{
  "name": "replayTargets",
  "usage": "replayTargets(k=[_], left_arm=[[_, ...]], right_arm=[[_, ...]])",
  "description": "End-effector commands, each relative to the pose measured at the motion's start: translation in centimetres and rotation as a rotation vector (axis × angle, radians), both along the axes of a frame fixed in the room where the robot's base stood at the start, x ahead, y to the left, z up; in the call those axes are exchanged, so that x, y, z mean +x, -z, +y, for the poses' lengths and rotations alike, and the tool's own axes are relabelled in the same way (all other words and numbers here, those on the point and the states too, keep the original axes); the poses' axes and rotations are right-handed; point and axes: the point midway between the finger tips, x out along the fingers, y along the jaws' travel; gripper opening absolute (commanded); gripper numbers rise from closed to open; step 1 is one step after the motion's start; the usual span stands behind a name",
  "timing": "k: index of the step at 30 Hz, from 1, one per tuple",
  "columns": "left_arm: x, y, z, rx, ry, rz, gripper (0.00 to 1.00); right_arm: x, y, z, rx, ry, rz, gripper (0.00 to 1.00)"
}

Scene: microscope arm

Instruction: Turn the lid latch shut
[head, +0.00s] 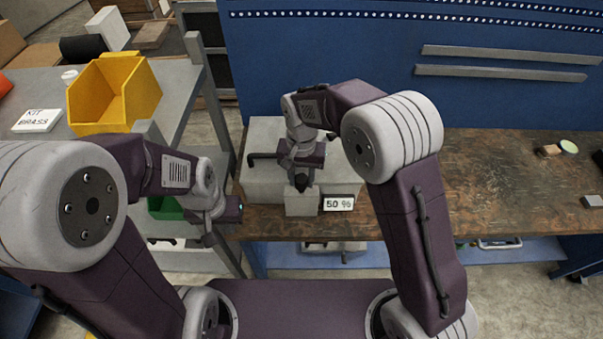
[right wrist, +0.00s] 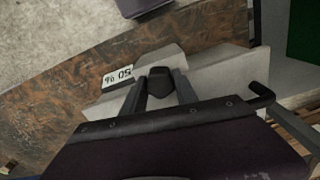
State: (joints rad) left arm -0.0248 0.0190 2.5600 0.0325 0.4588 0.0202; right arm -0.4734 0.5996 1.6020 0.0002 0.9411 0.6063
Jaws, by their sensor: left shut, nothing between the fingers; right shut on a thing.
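A light grey box (head: 262,183) stands on the worn brown bench, with a sign reading "50 %" (head: 338,203) at its front. A dark knob (right wrist: 162,84), which seems to be the latch, sits on the box's front part; it also shows in the head view (head: 301,184). My right gripper (right wrist: 160,78) is shut on the dark knob, one finger on either side. A black bent handle (head: 262,156) sticks out at the box's left; it shows in the right wrist view too (right wrist: 262,97). My left gripper (head: 212,238) is shut and empty, left of the bench, apart from the box.
A yellow bin (head: 115,93) and a "KIT BRASS" sign (head: 37,120) stand on the grey side table at left. A green bin (head: 163,208) is partly hidden behind my left arm. The bench (head: 490,190) is mostly clear to the right of the box. A blue panel (head: 330,60) rises behind.

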Motion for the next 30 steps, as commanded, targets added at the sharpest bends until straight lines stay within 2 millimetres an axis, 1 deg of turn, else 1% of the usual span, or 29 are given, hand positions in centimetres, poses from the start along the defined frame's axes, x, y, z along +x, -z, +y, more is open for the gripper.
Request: replayTargets(k=[1, 3, 18, 24, 30], left_arm=[[0.0, -0.6, 0.0, 0.000, 0.000, 0.000, 0.00], [0.0, -1.0, 0.0, 0.000, 0.000, 0.000, 0.00], [0.0, -3.2, 0.0, 0.000, 0.000, 0.000, 0.00], [0.0, -3.8, 0.0, 0.000, 0.000, 0.000, 0.00], [0.0, -4.2, 0.0, 0.000, 0.000, 0.000, 0.00]], right_arm=[[0.1, -0.4, 0.0, 0.001, -0.041, -0.002, 0.00], [0.1, -0.4, 0.0, 0.001, -0.107, -0.002, 0.00], [0.1, -0.4, 0.0, 0.001, -0.573, -0.004, 0.00], [0.1, -0.3, 0.1, 0.001, -0.726, -0.005, 0.00], [0.1, -0.3, 0.1, 0.001, -0.838, -0.006, 0.00]])
